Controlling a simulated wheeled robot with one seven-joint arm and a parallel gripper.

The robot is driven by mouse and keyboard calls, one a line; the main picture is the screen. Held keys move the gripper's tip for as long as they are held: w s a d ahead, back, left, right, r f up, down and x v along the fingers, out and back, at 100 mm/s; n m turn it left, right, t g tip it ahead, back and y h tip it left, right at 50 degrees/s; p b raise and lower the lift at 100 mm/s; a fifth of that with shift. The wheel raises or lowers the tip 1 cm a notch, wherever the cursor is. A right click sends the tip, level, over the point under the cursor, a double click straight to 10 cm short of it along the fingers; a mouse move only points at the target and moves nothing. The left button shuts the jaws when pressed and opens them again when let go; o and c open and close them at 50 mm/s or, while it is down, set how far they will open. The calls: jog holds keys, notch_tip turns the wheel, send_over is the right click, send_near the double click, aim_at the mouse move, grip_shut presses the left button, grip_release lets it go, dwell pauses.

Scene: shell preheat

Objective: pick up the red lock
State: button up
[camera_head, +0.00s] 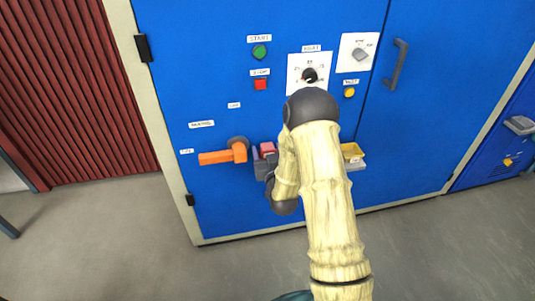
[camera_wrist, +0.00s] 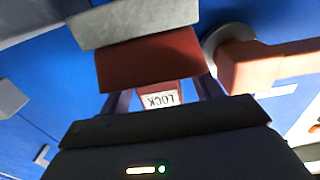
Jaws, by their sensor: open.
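The red lock (camera_head: 267,148) is at the front of the blue cabinet, just right of the orange handle (camera_head: 222,156). In the wrist view the lock (camera_wrist: 150,62) is a dark red block, with a white label reading LOCK (camera_wrist: 160,100) below it. My gripper (camera_head: 265,160) is at the lock, partly hidden by my arm in the head view. In the wrist view my gripper (camera_wrist: 163,92) is open, one finger toward each side of the lock's label. I cannot tell whether the fingers touch it.
The orange handle (camera_wrist: 270,65) is close to the right finger in the wrist view. A grey bar (camera_wrist: 130,22) lies across the lock's far side. A grey tray (camera_head: 358,167) with a yellow item (camera_head: 352,152) is right of my arm. Buttons and dials are above.

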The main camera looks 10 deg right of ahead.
jog(key=c, duration=1.1)
notch_tip(320, 180, up, 10)
jog(key=shift+r+p, duration=0.1)
jog(key=shift+p, duration=1.1)
